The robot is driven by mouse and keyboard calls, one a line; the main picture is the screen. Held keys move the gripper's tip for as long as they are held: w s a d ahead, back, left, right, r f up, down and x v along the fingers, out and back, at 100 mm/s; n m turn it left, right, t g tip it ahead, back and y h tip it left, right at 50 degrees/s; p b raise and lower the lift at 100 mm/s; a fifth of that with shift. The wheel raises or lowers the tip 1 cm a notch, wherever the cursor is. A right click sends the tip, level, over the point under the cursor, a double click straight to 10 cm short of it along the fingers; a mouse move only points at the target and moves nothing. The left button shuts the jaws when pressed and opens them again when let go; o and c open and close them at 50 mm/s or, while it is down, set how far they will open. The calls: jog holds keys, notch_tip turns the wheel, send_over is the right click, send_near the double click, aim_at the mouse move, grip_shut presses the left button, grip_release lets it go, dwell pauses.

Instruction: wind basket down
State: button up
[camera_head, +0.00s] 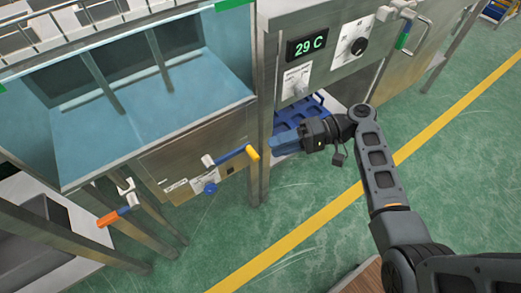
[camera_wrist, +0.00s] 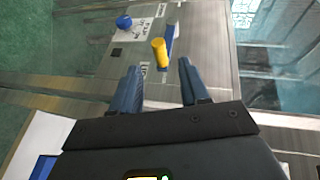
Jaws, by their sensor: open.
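A crank with a blue arm (camera_head: 232,156) and a yellow grip (camera_head: 252,152) is mounted on the metal front panel below the water tank (camera_head: 150,75). My gripper (camera_head: 280,141) is open and empty, a little to the right of the yellow grip in the head view. In the wrist view, the yellow grip (camera_wrist: 159,53) lies ahead, roughly between the two blue fingers of my gripper (camera_wrist: 158,72), and is not held. I cannot make out the basket for certain.
A blue knob (camera_head: 210,188) sits below the crank. Another crank with an orange grip (camera_head: 112,217) is at lower left, and one with a green grip (camera_head: 403,36) at upper right. A 29 C display (camera_head: 307,44) tops a nearby panel. Green floor is clear in front.

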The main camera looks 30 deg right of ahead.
aim_at(253, 152)
jog(key=shift+b+x, duration=0.5)
jog(key=shift+x, duration=3.3)
jog(key=shift+c, duration=0.2)
grip_shut()
